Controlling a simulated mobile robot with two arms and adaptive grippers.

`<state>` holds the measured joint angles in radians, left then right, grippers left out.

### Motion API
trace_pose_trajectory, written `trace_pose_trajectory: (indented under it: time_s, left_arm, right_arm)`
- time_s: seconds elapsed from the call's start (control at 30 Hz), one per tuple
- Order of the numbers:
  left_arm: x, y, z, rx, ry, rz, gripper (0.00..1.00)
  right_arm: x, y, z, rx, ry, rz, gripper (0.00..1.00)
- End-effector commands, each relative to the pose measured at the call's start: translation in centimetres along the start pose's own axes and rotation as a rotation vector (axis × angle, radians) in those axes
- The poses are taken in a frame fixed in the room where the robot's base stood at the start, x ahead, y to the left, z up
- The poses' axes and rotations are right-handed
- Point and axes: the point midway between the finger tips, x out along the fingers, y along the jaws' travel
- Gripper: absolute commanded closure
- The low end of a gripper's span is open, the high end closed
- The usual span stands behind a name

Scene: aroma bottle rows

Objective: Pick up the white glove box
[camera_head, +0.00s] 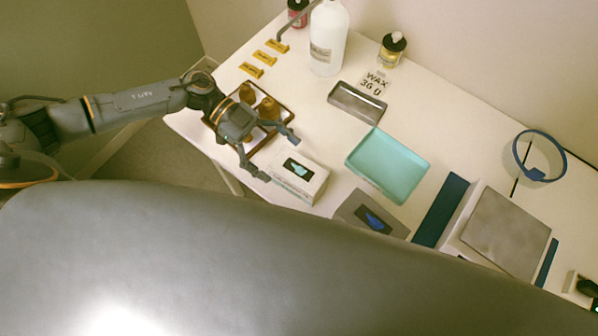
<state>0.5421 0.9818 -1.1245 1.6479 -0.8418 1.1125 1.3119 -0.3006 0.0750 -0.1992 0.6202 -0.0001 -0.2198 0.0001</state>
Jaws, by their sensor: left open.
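The white glove box (312,186) lies flat on the table near its front edge. It has a dark opening on top with a teal glove showing. My left gripper (279,158) is open and empty, its two fingers pointing right toward the box. The fingertips are just up and left of the box; I cannot tell whether the lower one touches it. My right gripper is not in view.
A brown tray with amber bottles (268,108) sits under my left gripper. A grey box with a blue glove (352,207), a teal tray (388,166), a metal tray (357,102), a white bottle (327,40) and a scale (506,232) stand around.

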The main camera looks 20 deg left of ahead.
Motion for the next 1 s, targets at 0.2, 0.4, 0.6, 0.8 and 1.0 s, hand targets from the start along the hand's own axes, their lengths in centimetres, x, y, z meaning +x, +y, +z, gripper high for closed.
trace_pose_trajectory:
  time_s: [0.2,0.4,0.6,0.8,1.0]
  left_arm:
    - [2.3,-0.2,-0.3,-0.001,0.004,0.002,0.11]
    - [4.9,-0.3,-0.1,0.0,0.001,0.0,0.11]
    - [5.4,-0.4,0.1,-0.001,-0.001,-0.002,0.11]
    - [5.4,-0.4,0.0,0.0,-0.001,-0.001,0.32]
    - [5.4,-0.3,0.0,0.0,0.0,-0.001,0.72]
  right_arm:
    - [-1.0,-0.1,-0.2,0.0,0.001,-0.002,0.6]
    - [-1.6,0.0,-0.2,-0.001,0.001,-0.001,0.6]
    - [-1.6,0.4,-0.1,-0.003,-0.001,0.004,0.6]
    - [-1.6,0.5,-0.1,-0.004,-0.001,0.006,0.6]
    - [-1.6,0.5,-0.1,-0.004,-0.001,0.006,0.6]
